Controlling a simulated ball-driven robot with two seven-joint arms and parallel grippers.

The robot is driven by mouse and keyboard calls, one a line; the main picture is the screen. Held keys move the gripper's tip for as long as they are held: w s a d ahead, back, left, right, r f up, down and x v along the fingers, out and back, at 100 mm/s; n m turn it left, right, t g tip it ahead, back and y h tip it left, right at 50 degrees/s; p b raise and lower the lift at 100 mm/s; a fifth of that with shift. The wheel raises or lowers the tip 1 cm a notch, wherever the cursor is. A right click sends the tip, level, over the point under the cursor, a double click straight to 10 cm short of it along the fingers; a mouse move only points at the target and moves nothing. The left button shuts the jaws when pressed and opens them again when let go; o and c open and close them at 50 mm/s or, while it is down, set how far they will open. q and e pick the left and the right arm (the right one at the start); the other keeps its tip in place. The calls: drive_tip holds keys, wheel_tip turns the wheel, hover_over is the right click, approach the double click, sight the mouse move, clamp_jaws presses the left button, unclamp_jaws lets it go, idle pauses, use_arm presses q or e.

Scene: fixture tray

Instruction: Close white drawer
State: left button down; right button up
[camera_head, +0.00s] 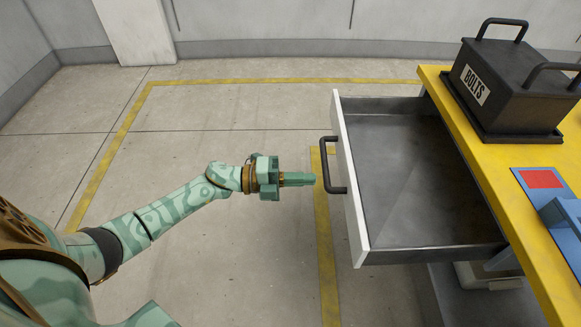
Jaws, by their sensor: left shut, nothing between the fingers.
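The white drawer (351,205) hangs open under the yellow workbench (514,205), pulled far out to the left. Its grey inside (417,185) is empty. A dark bar handle (328,166) sits on its white front. My left gripper (314,179) comes in from the left and points right at the drawer front. Its fingers are shut with nothing between them. The fingertips are just left of the handle; I cannot tell whether they touch it. My right gripper is not in view.
A dark box labelled BOLTS (512,85) with two handles stands on the bench. A blue fixture with a red patch (543,179) lies at the bench's right. The floor left of the drawer is clear, marked with yellow lines (250,81).

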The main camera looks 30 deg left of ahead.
sight(350, 179)
use_arm(q)
drive_tip(key=b+x, duration=0.1)
drive_tip(key=x, duration=0.5)
drive_tip(key=shift+w+f, duration=0.1)
drive_tip(key=shift+f, duration=0.05)
drive_tip(key=shift+w+d, duration=0.35)
drive_tip(key=shift+d, duration=0.3)
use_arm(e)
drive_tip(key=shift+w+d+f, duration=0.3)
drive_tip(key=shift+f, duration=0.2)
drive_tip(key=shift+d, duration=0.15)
